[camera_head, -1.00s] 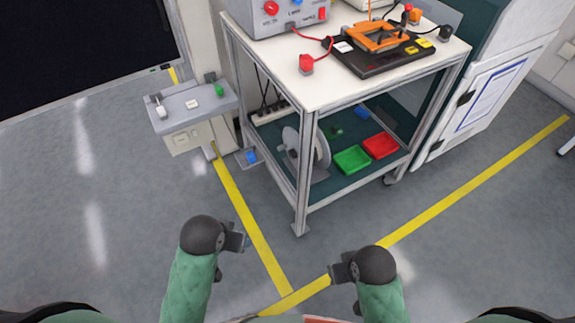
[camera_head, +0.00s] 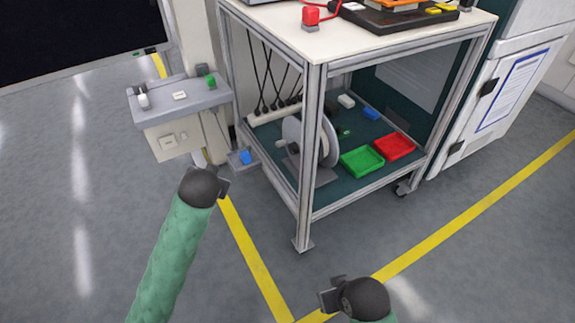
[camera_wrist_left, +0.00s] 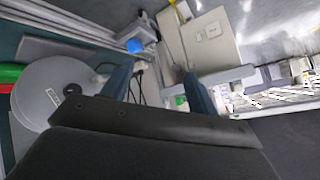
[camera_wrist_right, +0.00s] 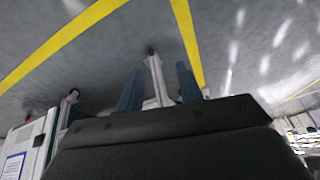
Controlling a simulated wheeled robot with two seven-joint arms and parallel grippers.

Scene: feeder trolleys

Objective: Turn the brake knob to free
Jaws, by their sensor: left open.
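A small blue knob (camera_head: 245,157) sits on a low bracket by the trolley's left leg; I cannot read its setting. I take it as the brake knob. In the left wrist view the blue knob (camera_wrist_left: 134,46) shows ahead, beyond the fingers. The trolley (camera_head: 309,150) stands in the middle of the head view. My left gripper (camera_head: 223,187) is open and empty, in front of the bracket and apart from it. Its two fingers (camera_wrist_left: 160,88) stand spread in the left wrist view. My right gripper (camera_head: 327,299) is open and empty near the bottom; its fingers (camera_wrist_right: 158,88) are apart.
A grey wall box (camera_head: 180,110) with a green button stands left of the trolley. The lower shelf holds a reel (camera_head: 298,140), a green tray (camera_head: 362,161) and a red tray (camera_head: 394,148). A white cabinet (camera_head: 510,95) stands right. Floor in front is clear.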

